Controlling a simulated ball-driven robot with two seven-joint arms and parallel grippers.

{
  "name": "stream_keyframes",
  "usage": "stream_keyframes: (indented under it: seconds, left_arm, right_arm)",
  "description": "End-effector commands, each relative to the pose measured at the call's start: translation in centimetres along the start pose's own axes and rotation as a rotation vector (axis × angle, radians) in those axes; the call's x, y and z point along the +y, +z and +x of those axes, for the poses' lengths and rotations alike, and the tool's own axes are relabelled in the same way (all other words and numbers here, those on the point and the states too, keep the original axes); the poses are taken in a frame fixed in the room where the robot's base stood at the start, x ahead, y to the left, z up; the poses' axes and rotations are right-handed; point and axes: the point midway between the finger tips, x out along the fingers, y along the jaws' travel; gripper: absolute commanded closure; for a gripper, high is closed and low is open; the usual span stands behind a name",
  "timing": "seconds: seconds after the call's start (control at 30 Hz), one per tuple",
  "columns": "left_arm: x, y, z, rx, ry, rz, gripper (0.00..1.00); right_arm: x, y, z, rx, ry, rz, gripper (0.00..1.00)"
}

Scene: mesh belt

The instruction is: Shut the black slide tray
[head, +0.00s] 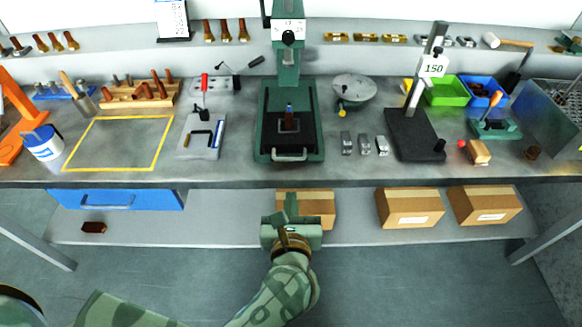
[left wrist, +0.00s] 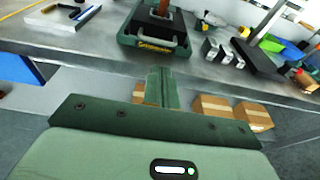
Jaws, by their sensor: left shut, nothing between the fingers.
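The black slide tray (head: 306,142) lies in the green base of the press at the middle of the bench, with a pale handle (head: 290,157) across its front. A small dark fixture with a blue-tipped part stands on the tray. How far out the tray sits is hard to tell. In the left wrist view the tray (left wrist: 144,30) and its handle (left wrist: 154,48) show at the top. My left gripper (head: 291,198) is shut and empty, in front of the bench edge and below the handle, apart from it. Its closed fingers (left wrist: 162,76) point toward the press. My right gripper is out of view.
The bench front edge (head: 220,183) lies between my left gripper and the tray. Small metal blocks (head: 364,144) and a dark stand (head: 412,140) are right of the press. Cardboard boxes (head: 408,207) sit on the lower shelf.

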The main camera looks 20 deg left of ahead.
Motion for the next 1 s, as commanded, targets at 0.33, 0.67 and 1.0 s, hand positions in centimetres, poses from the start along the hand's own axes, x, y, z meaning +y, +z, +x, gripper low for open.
stream_keyframes:
  seconds: [0.33,0.67,1.0]
  left_arm:
    - [0.0,0.0,7.5,-0.004,0.001,0.008,1.00]
    - [0.0,0.0,11.5,-0.003,0.000,0.008,1.00]
    - [0.0,0.0,11.9,-0.002,0.000,0.008,1.00]
  right_arm:
    - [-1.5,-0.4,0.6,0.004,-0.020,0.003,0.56]
    - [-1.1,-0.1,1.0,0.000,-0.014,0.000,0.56]
    - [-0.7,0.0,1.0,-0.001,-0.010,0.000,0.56]
